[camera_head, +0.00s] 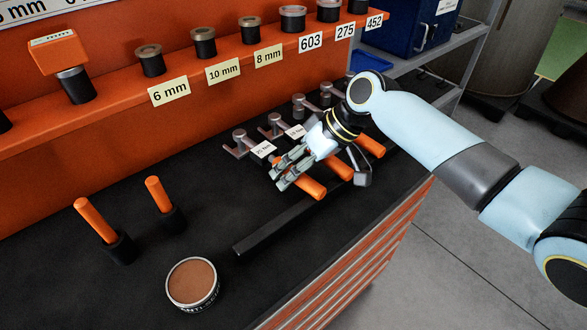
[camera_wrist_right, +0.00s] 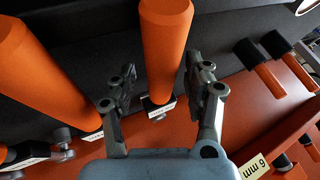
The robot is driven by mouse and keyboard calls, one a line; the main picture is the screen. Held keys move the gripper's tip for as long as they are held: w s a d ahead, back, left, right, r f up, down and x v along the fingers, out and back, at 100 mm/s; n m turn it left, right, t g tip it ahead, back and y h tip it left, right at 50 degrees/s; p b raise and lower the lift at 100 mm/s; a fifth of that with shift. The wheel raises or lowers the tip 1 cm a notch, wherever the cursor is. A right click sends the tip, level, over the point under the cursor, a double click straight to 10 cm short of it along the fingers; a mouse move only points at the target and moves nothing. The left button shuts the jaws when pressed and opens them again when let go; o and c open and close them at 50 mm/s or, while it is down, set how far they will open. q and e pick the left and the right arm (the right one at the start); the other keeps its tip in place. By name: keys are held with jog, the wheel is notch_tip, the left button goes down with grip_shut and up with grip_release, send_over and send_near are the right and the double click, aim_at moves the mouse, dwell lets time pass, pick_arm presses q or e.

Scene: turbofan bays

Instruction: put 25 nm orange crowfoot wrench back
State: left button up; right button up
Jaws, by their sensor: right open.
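Several wrenches with orange handles and grey metal heads lie in a row on the black bench top. The nearest wrench has its orange handle (camera_head: 311,188) just beyond my right gripper (camera_head: 283,172), and its tag (camera_head: 262,149) seems to read 25. My right gripper is open. In the right wrist view, an orange handle (camera_wrist_right: 165,45) runs between the two spread fingers, with a gap on each side. I cannot tell how deep it sits between them. A second orange handle (camera_wrist_right: 42,75) lies to the left there. My left gripper is out of view.
Two upright orange handles (camera_head: 95,220) (camera_head: 160,194) stand in black holders at left. A round tin (camera_head: 193,283) sits near the front edge. A dark bar (camera_head: 285,227) runs along the bench. An orange shelf (camera_head: 120,107) with sockets stands behind.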

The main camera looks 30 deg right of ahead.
jog(key=shift+s+d, duration=0.1)
jog(key=v, duration=1.2)
